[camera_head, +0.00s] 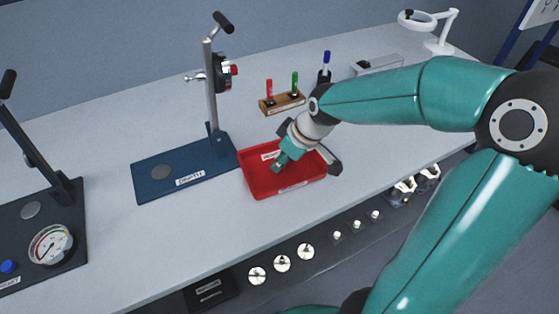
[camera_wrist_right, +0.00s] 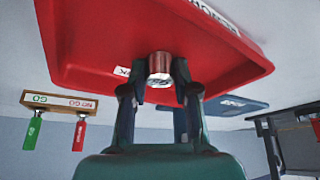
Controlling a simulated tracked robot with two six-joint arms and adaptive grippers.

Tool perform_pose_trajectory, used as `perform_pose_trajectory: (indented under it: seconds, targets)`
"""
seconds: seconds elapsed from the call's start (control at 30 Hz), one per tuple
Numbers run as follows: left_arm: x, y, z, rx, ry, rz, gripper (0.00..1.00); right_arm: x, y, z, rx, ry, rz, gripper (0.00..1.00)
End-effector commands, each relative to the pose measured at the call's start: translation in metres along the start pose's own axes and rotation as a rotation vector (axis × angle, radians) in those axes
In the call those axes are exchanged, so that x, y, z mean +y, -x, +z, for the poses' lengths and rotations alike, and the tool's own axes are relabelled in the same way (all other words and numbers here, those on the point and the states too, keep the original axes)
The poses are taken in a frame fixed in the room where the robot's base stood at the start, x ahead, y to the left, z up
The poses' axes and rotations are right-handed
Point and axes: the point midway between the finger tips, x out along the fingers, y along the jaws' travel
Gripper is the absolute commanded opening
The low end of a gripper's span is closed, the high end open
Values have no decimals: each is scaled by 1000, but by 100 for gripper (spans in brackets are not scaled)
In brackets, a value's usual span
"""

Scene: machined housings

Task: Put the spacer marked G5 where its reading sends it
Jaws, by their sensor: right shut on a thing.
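My right gripper (camera_head: 279,166) reaches down into the red tray (camera_head: 258,187) from the right. In the right wrist view it (camera_wrist_right: 160,82) is shut on a small round metal spacer (camera_wrist_right: 160,66), which looks reddish on its side and bright at its end. The spacer is at the tray's inside; whether it touches the tray floor I cannot tell. No G5 marking can be read on it. The red tray (camera_wrist_right: 85,60) also fills the upper wrist view, with white labels. In the head view the gripper hides the spacer. My left gripper is not in view.
A blue-based stand (camera_head: 150,190) is left of the tray, and a dark stand with a dial gauge (camera_head: 50,245) farther left. Behind the tray stands a wooden block (camera_head: 283,104) with red and green gauges. Several metal parts (camera_head: 282,263) line the front edge.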

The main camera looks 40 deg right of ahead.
Motion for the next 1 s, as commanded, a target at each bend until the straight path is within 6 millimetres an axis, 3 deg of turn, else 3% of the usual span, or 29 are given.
perform_pose_trajectory:
  seconds: [0.03,0.07,0.2,0.63,1.0]
  targets:
    - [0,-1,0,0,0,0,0,0,-1,0,0,0,0,0]
    - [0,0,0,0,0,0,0,0,0,0,0,0,0,34]
    - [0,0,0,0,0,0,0,0,0,0,0,1,0,55]
    - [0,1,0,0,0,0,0,0,9,-2,4,1,3,55]
    - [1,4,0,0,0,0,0,0,76,-2,6,2,3,55]
